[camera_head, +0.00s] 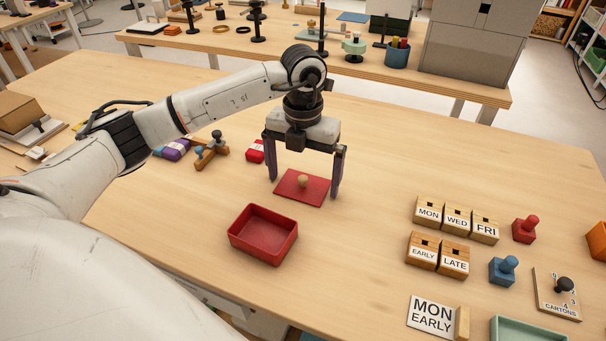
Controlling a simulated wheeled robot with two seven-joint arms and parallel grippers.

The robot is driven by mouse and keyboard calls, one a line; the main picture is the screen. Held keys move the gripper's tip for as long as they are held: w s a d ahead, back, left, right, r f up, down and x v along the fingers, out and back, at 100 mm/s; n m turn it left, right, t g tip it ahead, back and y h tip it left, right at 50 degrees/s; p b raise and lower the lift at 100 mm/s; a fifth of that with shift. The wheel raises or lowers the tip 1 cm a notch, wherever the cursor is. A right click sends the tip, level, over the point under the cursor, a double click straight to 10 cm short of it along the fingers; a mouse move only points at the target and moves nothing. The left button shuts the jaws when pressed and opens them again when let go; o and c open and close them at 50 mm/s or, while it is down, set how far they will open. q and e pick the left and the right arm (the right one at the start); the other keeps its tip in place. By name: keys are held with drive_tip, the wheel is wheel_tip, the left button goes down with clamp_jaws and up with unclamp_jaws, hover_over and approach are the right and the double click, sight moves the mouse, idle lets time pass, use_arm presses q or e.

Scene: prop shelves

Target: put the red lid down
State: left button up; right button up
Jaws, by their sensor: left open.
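My right gripper is not in view.
Wooden blocks marked MON, WED, FRI (456,220) and EARLY, LATE (438,256) stand at right, near a red stamp (525,229) and a blue stamp (503,269). A MON EARLY sign (431,315) is at front right. Table between box and blocks is clear.

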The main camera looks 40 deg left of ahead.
sight(303, 177)
use_arm(q)
wheel_tip(303, 177, up, 12)
drive_tip(key=shift+r, duration=0.2)
idle(0.7)
